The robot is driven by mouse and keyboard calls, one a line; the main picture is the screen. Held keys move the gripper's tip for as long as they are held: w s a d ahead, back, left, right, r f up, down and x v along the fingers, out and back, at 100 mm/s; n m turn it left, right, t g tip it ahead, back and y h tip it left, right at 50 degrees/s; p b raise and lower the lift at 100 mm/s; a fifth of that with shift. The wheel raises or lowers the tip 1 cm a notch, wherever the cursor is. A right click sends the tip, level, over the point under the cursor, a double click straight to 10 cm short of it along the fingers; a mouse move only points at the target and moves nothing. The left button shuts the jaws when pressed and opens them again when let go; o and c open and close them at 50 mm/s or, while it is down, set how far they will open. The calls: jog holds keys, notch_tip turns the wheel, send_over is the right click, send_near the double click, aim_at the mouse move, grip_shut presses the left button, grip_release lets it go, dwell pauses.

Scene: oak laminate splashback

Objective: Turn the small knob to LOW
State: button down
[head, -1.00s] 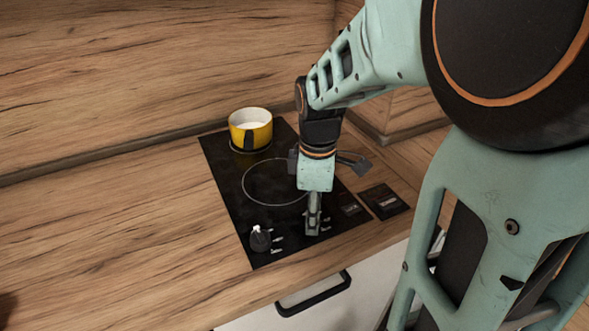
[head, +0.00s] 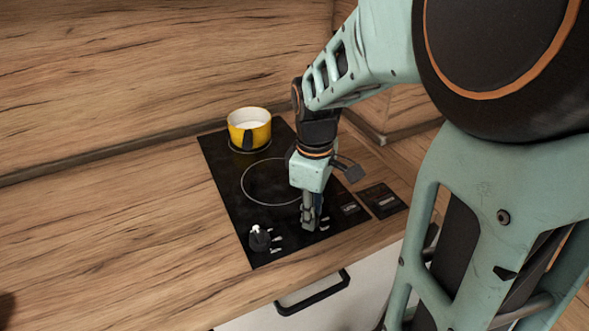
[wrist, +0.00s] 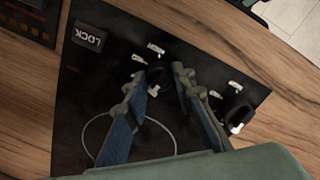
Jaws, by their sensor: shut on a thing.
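The small knob (wrist: 157,75) is black and sits on the black hob; in the wrist view it shows between my fingertips, partly covered by them. My gripper (head: 309,226) points down at the front part of the hob and is shut on this knob. The wrist view also shows my gripper (wrist: 158,76), with one finger on each side of the knob. Short white marks (wrist: 156,48) ring the knob, too small to read. In the head view my fingers hide the knob, and I cannot tell which mark it points at.
A larger black knob (head: 260,239) with a white pointer is to the left of my gripper. A yellow pot (head: 249,130) with white contents stands at the hob's back. A LOCK label (wrist: 88,37) and a dark panel (head: 382,200) lie to the right. Bare wooden counter (head: 130,225) is at left.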

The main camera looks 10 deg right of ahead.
jog(key=m, duration=0.6)
jog(key=shift+m+p, duration=0.3)
jog(key=shift+a, duration=0.1)
dwell(0.4)
jog(key=c, duration=1.6)
grip_release()
jog(key=r, duration=1.2)
jog(key=shift+s+a, duration=0.1)
jog(key=shift+a, duration=0.15)
